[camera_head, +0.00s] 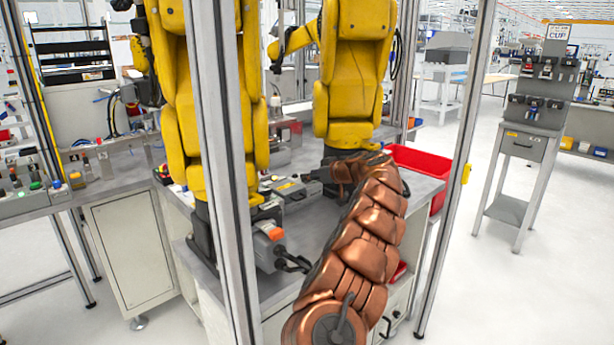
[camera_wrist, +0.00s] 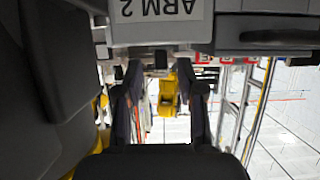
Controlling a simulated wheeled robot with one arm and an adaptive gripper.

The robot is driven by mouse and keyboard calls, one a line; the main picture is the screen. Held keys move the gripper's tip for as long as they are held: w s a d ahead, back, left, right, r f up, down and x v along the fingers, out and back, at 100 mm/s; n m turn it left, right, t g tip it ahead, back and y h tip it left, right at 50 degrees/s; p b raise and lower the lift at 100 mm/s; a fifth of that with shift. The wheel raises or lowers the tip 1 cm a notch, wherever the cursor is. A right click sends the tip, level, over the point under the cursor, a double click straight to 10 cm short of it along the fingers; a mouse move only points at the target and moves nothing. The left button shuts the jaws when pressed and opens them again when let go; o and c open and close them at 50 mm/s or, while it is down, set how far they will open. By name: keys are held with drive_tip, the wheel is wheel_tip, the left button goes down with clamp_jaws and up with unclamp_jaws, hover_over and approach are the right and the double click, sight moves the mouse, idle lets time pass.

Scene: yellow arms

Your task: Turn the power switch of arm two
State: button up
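A light grey box with an upside-down "ARM 2" label (camera_wrist: 160,12) fills the top of the wrist view. A small black part (camera_wrist: 160,59), perhaps the switch knob, sticks out at its lower edge. My gripper (camera_wrist: 162,100) has its two dark fingers apart, one on each side below that part, with nothing visible between them. In the head view my gripper (camera_head: 314,176) is small and partly hidden by my copper arm, beside a grey box (camera_head: 291,190) on the bench. The switch cannot be made out there.
Two yellow robot arms (camera_head: 345,75) stand on the grey bench (camera_head: 312,222). A metal post (camera_head: 222,150) crosses in front of it. A second grey unit with an orange top (camera_head: 268,240) sits nearer. A red bin (camera_head: 420,165) is behind. Open floor lies to the right.

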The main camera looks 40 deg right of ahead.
drive_tip(key=shift+x, duration=1)
drive_tip(key=shift+a, duration=0.1)
clamp_jaws()
